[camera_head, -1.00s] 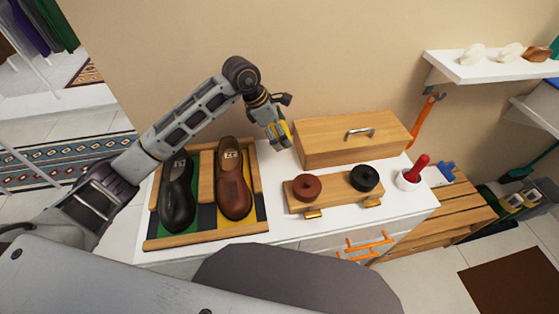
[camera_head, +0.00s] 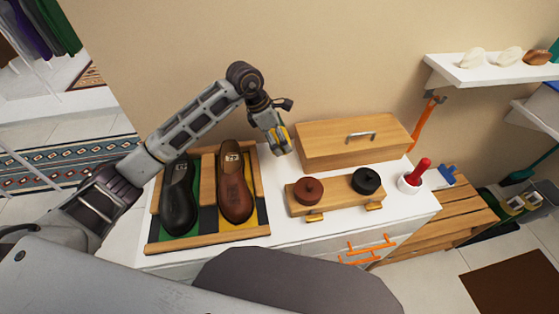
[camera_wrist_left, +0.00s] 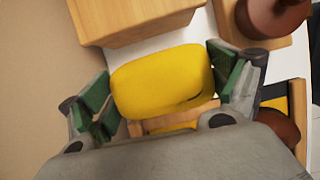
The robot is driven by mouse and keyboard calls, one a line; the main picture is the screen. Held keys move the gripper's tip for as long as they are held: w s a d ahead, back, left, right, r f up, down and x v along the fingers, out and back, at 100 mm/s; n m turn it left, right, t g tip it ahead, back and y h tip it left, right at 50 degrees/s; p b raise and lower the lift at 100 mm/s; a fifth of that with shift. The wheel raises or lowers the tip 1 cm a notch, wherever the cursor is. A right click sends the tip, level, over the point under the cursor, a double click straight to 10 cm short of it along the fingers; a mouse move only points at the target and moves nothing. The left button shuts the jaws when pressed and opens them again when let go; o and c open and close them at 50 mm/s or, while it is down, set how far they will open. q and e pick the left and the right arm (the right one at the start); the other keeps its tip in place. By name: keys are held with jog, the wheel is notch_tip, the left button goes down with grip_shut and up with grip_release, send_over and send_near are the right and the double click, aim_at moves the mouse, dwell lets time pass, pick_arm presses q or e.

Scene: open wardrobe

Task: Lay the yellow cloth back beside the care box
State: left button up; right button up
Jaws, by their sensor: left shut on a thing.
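My left gripper (camera_head: 281,140) is shut on the yellow cloth (camera_wrist_left: 165,80), a rounded bundle between its green finger pads in the left wrist view. In the head view only a little of the cloth shows between the fingers. The gripper is low at the left end of the wooden care box (camera_head: 352,143), which has a metal handle and stands at the back of the white cabinet top. The care box also shows in the left wrist view (camera_wrist_left: 135,20). Whether the cloth touches the white top is hidden. My right gripper is not in view.
A tray (camera_head: 205,242) with a black shoe (camera_head: 179,200) and a brown shoe (camera_head: 235,190) lies left of the box. In front is a wooden stand (camera_head: 335,195) with brown and black round tins. A red-handled tool (camera_head: 424,168) stands at right.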

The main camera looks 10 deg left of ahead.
pick_arm(q)
send_over(284, 163)
jog(key=a, duration=0.2)
jog(key=f, duration=0.5)
jog(key=shift+s+d+f, duration=0.2)
jog(key=shift+s+d, duration=0.05)
jog(key=shift+s, duration=0.05)
jog(key=shift+f, duration=0.1)
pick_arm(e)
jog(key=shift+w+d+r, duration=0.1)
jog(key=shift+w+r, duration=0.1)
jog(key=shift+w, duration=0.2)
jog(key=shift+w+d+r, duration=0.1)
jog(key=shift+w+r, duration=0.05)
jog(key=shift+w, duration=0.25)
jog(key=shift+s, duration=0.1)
pick_arm(q)
jog(key=shift+f+p, duration=0.1)
jog(key=shift+p, duration=0.2)
jog(key=shift+f, duration=1.8)
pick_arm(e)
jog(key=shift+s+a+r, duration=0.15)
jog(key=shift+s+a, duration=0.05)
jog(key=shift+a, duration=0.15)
